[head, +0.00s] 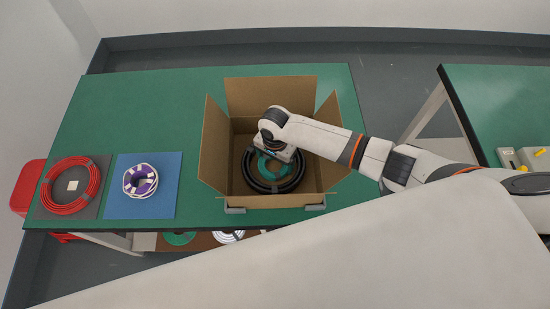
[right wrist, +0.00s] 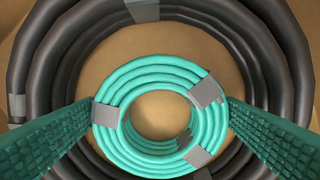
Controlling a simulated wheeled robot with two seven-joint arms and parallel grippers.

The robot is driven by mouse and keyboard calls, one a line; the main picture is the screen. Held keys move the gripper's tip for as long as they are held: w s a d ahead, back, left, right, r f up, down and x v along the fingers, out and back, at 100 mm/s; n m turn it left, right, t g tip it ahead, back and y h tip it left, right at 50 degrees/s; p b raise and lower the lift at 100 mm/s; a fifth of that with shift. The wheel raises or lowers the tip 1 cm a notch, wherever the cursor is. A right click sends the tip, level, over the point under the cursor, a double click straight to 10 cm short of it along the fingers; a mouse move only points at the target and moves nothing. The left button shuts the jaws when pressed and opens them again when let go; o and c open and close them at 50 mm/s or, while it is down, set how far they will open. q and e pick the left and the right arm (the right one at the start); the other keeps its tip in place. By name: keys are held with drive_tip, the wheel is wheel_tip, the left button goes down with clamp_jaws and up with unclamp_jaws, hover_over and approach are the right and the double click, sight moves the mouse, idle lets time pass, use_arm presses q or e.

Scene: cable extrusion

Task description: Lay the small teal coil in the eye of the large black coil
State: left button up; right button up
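The small teal coil (right wrist: 160,118), with grey tape bands, is between the two textured fingers of my right gripper (right wrist: 160,103). The fingers meet its outer edge on opposite sides, so the gripper looks shut on it. The large black coil (right wrist: 38,60) lies flat in the cardboard box. The teal coil appears within the eye of the black coil, toward its lower side in the wrist view; whether it touches the bottom I cannot tell. In the head view my right gripper (head: 279,158) points down into the box and partly hides the teal coil (head: 264,166). My left gripper is out of view.
The open cardboard box (head: 217,135) has its flaps raised around my right arm. On the green table (head: 130,95) to its left lie a red coil (head: 50,207) and a white-and-purple coil (head: 127,183) on mats. The table's back left area is clear.

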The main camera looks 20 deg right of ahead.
drive_tip(key=shift+o, duration=0.8)
wheel_tip(320, 180, up, 12)
drive_tip(key=shift+r, duration=0.2)
